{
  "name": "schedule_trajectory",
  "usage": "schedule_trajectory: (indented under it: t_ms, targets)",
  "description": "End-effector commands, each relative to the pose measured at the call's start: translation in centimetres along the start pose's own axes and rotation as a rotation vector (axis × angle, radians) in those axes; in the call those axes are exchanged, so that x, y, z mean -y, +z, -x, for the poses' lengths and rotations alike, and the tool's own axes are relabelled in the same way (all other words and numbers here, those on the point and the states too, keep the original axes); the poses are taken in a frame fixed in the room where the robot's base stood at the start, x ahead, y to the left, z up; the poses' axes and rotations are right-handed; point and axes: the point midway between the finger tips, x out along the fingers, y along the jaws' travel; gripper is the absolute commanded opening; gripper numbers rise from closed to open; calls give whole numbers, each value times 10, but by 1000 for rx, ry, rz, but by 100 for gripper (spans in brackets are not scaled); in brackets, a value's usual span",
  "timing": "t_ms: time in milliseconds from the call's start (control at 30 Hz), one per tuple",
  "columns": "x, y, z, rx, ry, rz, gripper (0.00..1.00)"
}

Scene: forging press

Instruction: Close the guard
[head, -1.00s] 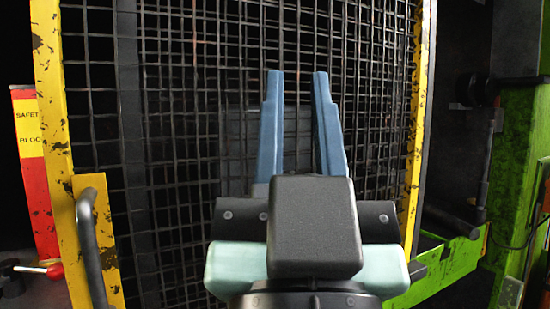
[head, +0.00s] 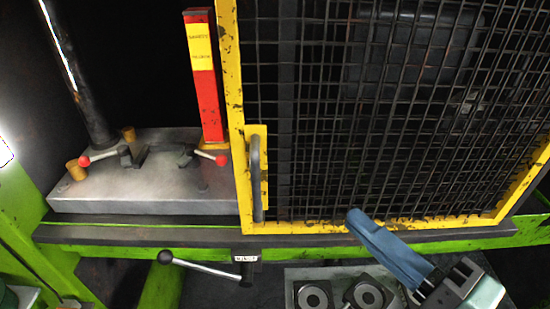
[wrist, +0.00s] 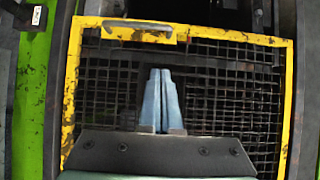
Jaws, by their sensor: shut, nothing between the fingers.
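The guard is a yellow-framed black mesh panel (head: 232,110) covering the right part of the press in the head view. It also fills most of the wrist view (wrist: 70,90). Its grey bar handle (head: 256,175) stands upright on a yellow plate at the left edge, and shows at the top of the wrist view (wrist: 140,32). My gripper (head: 356,219) is shut and empty, with its blue fingers together, in front of the guard's bottom edge. It is right of and below the handle, clear of it. In the wrist view the fingers (wrist: 158,72) appear over the mesh.
Left of the guard, the press opening shows a grey bed plate (head: 150,195) with red-knobbed clamps (head: 100,155). A red and yellow safety block (head: 205,85) stands behind it. A black-knobbed lever (head: 205,268) projects below the rail, beside a tray (head: 293,273) of ring-shaped parts.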

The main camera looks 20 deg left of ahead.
Motion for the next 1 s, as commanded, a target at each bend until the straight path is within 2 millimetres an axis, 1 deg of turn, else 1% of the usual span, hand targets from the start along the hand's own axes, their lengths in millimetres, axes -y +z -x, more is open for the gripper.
schedule_trajectory:
  t_ms: [167,400,533,600,733,1000]
  targets:
    - [1,2,-25,7,1,0,0]
    - [3,2,-78,7,2,1,0]
    - [3,3,-103,5,3,3,0]
    - [2,13,-110,4,3,1,0]
    - [1,23,-120,2,3,3,0]
    - [-1,29,-126,-1,0,5,0]
